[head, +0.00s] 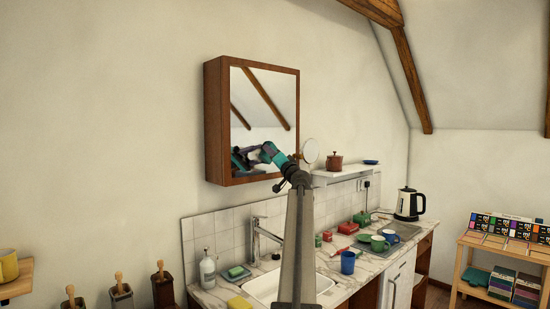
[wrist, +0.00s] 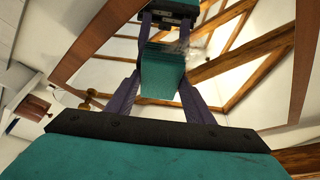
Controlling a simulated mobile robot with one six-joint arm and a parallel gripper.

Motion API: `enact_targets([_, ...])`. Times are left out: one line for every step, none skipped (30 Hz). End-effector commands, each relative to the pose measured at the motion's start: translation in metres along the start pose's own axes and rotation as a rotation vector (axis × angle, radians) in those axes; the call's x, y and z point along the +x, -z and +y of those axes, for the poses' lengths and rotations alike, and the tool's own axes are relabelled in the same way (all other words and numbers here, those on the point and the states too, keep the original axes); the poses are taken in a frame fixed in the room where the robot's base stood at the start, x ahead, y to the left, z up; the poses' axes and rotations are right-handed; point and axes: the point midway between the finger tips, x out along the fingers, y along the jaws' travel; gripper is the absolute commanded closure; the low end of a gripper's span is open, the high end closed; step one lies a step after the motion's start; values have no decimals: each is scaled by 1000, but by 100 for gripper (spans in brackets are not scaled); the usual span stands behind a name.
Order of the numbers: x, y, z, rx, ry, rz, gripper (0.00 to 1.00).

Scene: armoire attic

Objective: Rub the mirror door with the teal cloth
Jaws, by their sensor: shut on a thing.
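The mirror door (head: 262,95) is the front of a brown wooden wall cabinet (head: 214,120), and it looks shut. In the wrist view its brown frame (wrist: 305,60) surrounds the glass, which reflects roof beams and my gripper. My gripper (wrist: 163,95) has purple fingers shut on the folded teal cloth (wrist: 162,85). The cloth is at or very near the glass; I cannot tell whether it touches, as its reflection merges with it. In the head view my gripper (head: 262,154) is at the lower part of the mirror, and the cloth is hard to make out there.
A white shelf (head: 345,174) with a red pot (head: 335,162) is right of the cabinet. Below are a sink (head: 262,291), a faucet (head: 257,235), mugs and a kettle (head: 409,204). The wall left of the cabinet is bare.

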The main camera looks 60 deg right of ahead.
Motion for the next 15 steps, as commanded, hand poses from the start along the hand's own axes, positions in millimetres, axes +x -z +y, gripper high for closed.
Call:
enact_targets([-1,-5,-3,0,2,-4,70])
enact_targets([-2,-6,-4,0,2,-4,70])
enact_targets([-2,-8,-6,0,2,-4,70])
enact_targets([-3,-9,-7,0,2,-4,70])
enact_targets([-3,-10,-8,1,2,-4,70])
enact_targets([-4,-11,-10,0,2,-4,70])
enact_targets([-4,-12,-11,1,2,-3,70])
enact_targets([-4,-12,-11,0,2,-3,70])
enact_targets([-5,-12,-12,0,2,-3,70])
enact_targets([-5,-12,-12,0,2,-3,70])
enact_targets([-5,-12,-13,0,2,-3,70])
enact_targets([-5,-12,-13,0,2,-3,70])
enact_targets([-5,-12,-13,0,2,-3,70])
enact_targets([-5,-12,-13,0,2,-3,70])
enact_targets([-5,-12,-13,0,2,-3,70])
